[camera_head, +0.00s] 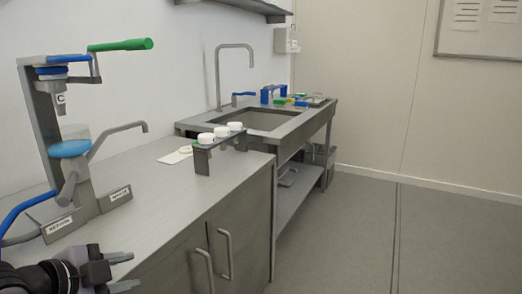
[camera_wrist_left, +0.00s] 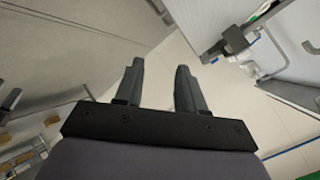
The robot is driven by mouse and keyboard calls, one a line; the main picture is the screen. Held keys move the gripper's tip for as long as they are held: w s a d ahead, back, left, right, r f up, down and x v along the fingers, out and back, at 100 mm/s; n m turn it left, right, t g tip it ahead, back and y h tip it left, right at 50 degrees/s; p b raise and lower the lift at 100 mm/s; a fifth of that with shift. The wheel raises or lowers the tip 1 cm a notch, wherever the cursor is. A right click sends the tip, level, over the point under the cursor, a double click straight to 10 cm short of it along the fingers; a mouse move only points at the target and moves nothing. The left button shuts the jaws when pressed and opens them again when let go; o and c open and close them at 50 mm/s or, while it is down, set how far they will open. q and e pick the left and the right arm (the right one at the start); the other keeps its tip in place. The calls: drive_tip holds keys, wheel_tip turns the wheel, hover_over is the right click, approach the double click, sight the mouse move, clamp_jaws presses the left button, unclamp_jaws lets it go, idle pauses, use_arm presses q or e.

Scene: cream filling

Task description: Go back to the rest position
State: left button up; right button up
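My left gripper (camera_head: 122,271) is at the lower left of the head view, in front of the steel counter (camera_head: 150,215). In the left wrist view its two fingers (camera_wrist_left: 157,72) stand apart with nothing between them, so it is open and empty. The filling machine (camera_head: 70,150) stands on the counter at the left, with a green-handled crank on top and a blue hose at its base. A small rack (camera_head: 218,155) holds white-capped containers near the counter's far end. My right gripper does not show.
A white lid-like piece (camera_head: 177,155) lies beside the rack. Beyond the counter is a sink (camera_head: 265,118) with a tall tap, and blue, green and yellow items behind it. The grey floor (camera_head: 440,240) at the right is clear.

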use_arm(q)
drive_tip(key=s+d+f+n+g+y, duration=0.1)
drive_tip(key=s+f+n+g+y, duration=0.45)
drive_tip(key=s+f+n, duration=1.2)
drive_tip(key=w+d+f+m+t+h, duration=0.1)
drive_tip(key=d+f+m+t+h, duration=0.4)
drive_tip(key=f, duration=0.5)
wheel_tip(320, 180, up, 11)
drive_tip(key=a+y+p, duration=0.1)
drive_tip(key=a+p, duration=0.1)
drive_tip(key=p, duration=1.1)
drive_tip(key=shift+s+p, duration=0.15)
drive_tip(key=shift+p, duration=0.15)
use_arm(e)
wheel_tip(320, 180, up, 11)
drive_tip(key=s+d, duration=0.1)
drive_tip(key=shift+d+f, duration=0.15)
use_arm(q)
drive_tip(key=shift+t+y, duration=0.25)
drive_tip(key=shift+r, duration=0.1)
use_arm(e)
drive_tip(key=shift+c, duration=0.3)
